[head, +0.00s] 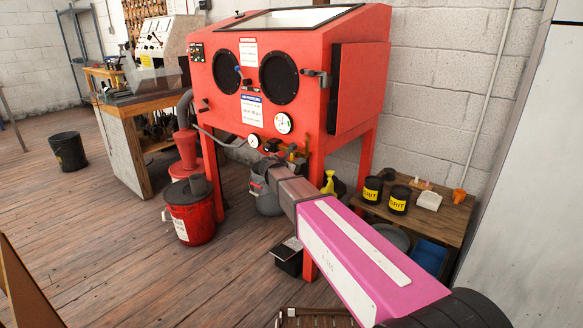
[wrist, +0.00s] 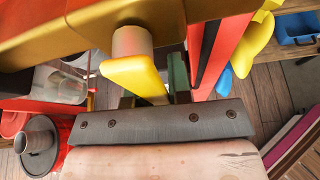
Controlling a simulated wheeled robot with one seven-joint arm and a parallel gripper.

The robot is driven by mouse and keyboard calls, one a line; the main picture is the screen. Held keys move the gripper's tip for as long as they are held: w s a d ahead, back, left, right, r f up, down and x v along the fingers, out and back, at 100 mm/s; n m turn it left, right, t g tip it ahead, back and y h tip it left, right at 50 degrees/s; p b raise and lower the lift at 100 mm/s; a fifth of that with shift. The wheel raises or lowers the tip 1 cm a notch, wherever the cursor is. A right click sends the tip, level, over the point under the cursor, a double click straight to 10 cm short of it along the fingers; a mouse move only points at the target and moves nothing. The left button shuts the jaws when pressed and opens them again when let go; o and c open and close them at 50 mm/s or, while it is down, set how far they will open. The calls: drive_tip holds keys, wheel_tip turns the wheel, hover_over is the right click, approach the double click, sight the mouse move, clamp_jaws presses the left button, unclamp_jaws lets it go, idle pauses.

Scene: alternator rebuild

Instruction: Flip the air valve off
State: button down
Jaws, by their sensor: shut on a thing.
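The air valve shows in the wrist view as a brass-coloured body (wrist: 85,32) with a pale round stem and a yellow lever (wrist: 135,72) reaching toward my gripper. My gripper (wrist: 154,92) is shut on the yellow lever, with a dark finger visible along its right side. The other finger is mostly hidden. In the head view, small yellow and brass parts (head: 293,156) show under the front of the red blasting cabinet (head: 310,108), just beyond my wrist. My arm hides part of that area, and the lever's exact angle is hard to tell there.
Red cabinet legs (head: 363,165) stand close to my arm. A red bucket (head: 190,212) is on the floor at left, and a grey canister (head: 265,196) is below my wrist. A low wooden table (head: 425,222) with grit cans (head: 398,199) stands at right. The left floor is mostly free.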

drive_tip(key=shift+s+d+n, duration=0.2)
drive_tip(key=shift+n, duration=0.1)
idle(0.4)
drive_tip(key=c, duration=1)
unclamp_jaws()
drive_tip(key=shift+c, duration=0.2)
drive_tip(key=shift+s, duration=0.1)
drive_tip(key=v, duration=1)
drive_tip(key=shift+a+r, duration=0.2)
drive_tip(key=shift+a, duration=0.1)
drive_tip(key=shift+s, duration=0.1)
